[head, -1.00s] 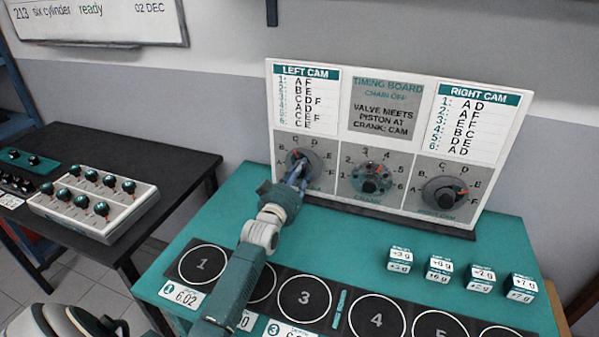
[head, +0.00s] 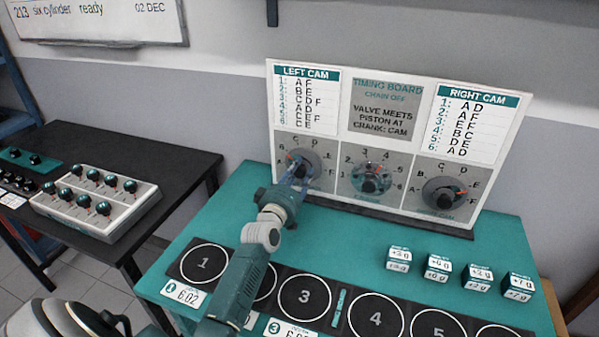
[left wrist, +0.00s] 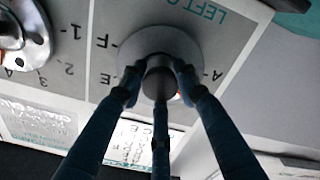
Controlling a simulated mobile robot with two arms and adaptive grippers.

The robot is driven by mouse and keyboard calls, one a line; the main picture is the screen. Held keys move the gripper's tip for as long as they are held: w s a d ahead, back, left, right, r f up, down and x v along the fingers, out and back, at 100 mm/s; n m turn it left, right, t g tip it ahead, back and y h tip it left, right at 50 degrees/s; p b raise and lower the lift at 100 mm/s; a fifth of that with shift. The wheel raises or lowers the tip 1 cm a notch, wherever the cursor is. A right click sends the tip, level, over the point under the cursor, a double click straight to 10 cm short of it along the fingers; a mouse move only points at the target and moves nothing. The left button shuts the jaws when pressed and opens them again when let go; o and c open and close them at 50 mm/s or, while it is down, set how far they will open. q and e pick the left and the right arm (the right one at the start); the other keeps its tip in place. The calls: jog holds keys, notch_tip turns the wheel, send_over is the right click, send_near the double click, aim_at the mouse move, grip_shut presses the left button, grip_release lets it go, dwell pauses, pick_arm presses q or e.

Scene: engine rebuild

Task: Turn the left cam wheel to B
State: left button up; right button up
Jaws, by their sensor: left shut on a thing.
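The left cam wheel (head: 310,161) is a dark round knob on a grey dial lettered A to F, on the left of the upright timing board (head: 388,92). My left gripper (head: 299,176) is shut on its hub and hides part of the dial. A red mark shows at the wheel's left side, around A and B; the exact letter is hard to tell. In the left wrist view the gripper's fingers (left wrist: 160,80) close around the hub of the wheel (left wrist: 135,45). There the dial is upside down, with a bit of red near the A side. My right gripper is not in view.
The crank wheel (head: 370,182) and right cam wheel (head: 443,195) stand to the right on the same board. A knob box (head: 97,205) stands on the dark table at left.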

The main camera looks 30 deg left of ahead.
pick_arm(q)
jog(key=shift+d+f, duration=0.2)
jog(key=shift+f, duration=0.3)
jog(key=o, duration=1.1)
jog(key=shift+o, duration=0.2)
jog(key=shift+r, duration=0.15)
jog(key=shift+r, duration=0.1)
jog(key=shift+s, duration=0.1)
jog(key=v, duration=1.2)
